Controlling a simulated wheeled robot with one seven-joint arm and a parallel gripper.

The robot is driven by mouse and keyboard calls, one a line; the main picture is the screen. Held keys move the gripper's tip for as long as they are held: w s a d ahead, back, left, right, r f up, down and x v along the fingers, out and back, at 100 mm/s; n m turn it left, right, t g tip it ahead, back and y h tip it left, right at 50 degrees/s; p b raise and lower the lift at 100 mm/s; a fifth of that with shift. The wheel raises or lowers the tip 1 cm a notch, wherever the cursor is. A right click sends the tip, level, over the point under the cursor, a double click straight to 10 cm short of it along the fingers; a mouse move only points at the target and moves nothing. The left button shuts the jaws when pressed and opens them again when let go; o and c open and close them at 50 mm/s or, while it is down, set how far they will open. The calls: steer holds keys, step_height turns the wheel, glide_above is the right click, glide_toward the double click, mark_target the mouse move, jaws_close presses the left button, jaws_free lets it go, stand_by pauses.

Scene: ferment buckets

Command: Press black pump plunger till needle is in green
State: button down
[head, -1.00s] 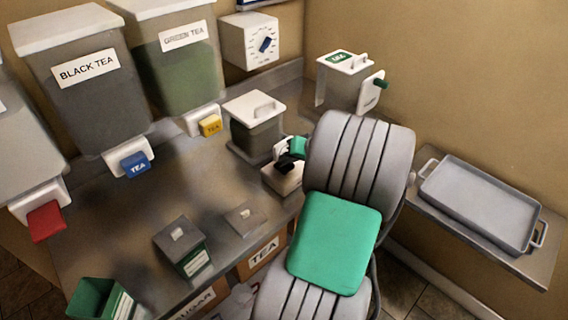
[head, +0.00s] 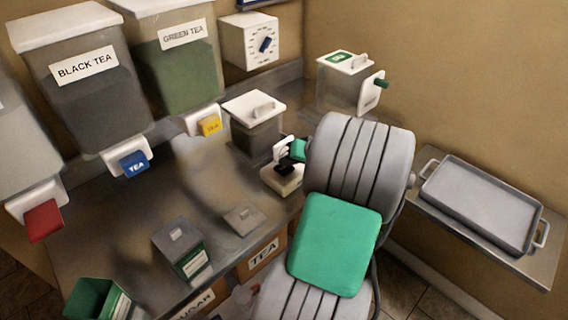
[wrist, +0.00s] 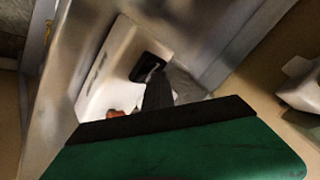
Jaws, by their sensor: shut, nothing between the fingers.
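The pump, with a white base (head: 282,181), stands on the steel counter near its right end, partly behind my arm. It also shows in the wrist view as a white body (wrist: 98,88) with a black plunger top (wrist: 150,66). My gripper (head: 284,167) is small and dark in the head view, just over the pump. In the wrist view my gripper (wrist: 158,88) is shut and empty, its dark fingers at the black plunger. I cannot tell whether they touch it. A small reddish patch (wrist: 115,113) shows on the pump's near side. No needle or green zone is readable.
A lidded grey container (head: 254,127) stands just behind the pump. A white-lidded box (head: 345,85) is at the back right. Tea dispensers line the left wall. A tray (head: 482,203) lies on the right side shelf.

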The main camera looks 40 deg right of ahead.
steer(key=shift+a+f+b, duration=0.1)
steer(key=shift+f+b, duration=0.2)
steer(key=shift+f, duration=0.3)
stand_by(0.4)
steer(key=shift+r+p, duration=1.4)
steer(key=shift+r, duration=0.7)
step_height(320, 180, up, 5)
steer(key=p, duration=0.3)
steer(key=shift+p, duration=0.3)
stand_by(1.3)
step_height(320, 180, up, 4)
steer(key=p, duration=0.2)
steer(key=b, duration=0.7)
glide_above(287, 168)
steer(key=shift+f, duration=4.5)
